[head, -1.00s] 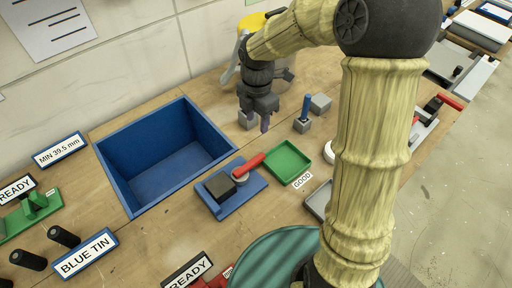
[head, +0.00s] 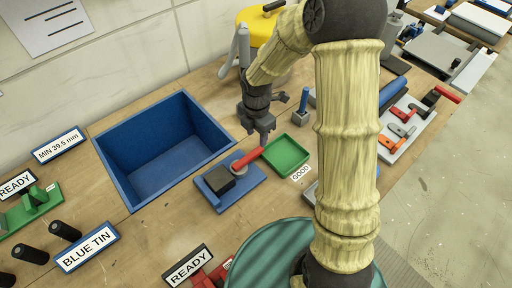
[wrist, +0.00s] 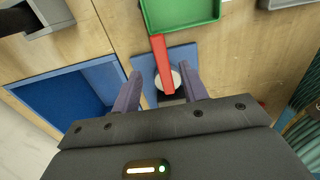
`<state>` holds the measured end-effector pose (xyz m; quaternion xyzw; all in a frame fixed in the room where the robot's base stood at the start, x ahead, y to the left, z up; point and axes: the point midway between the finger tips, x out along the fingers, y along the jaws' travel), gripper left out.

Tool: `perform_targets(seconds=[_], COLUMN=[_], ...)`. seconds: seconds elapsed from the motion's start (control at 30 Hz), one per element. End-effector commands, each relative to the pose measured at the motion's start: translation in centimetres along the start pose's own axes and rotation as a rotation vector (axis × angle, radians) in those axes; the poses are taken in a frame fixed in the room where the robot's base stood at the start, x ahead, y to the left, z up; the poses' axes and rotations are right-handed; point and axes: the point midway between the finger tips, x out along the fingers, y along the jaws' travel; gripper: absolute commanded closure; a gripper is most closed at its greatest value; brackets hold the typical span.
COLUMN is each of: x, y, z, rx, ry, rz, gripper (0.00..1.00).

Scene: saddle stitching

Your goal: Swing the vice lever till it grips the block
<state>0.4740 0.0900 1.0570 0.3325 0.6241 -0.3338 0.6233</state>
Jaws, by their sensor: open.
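The vice has a blue base (head: 246,189) with a dark block (head: 218,181) on its left part. A red lever (head: 247,159) runs from a round pale pivot toward the upper right. My gripper (head: 262,133) hangs open just above the lever's far end in the head view. In the wrist view the red lever (wrist: 161,62) lies between the two spread fingers of my gripper (wrist: 162,73), touching neither in the picture. How far the fingers are above it is hard to tell. The block is mostly hidden behind my gripper there.
A green tray (head: 306,153) marked GOOD sits right of the vice. A deep blue bin (head: 209,105) stands to its left. A small block with a blue peg (head: 303,99) stands behind the tray. A red READY fixture (head: 205,279) is in front.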

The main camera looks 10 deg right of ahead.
Motion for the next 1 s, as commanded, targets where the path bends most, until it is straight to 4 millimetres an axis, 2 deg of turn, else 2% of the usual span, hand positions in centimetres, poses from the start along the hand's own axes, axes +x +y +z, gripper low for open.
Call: perform_targets(seconds=[0.2, 0.4, 0.53, 0.8, 0.87, 1.0], x=[4.0, 6.8, 7.7, 7.9, 7.9, 7.9], y=[0.1, 0.1, 0.1, 0.1, 0.1, 0.1], z=[-0.4, -0.4, -0.3, -0.1, -0.1, -0.1], rx=[-0.008, -0.009, -0.007, -0.002, -0.002, -0.003], ry=[0.002, 0.001, 0.000, 0.000, 0.000, 0.000], rz=[-0.003, -0.002, 0.000, 0.001, 0.001, 0.001], gripper=[0.56, 0.56, 0.56, 0.56, 0.64, 0.92])
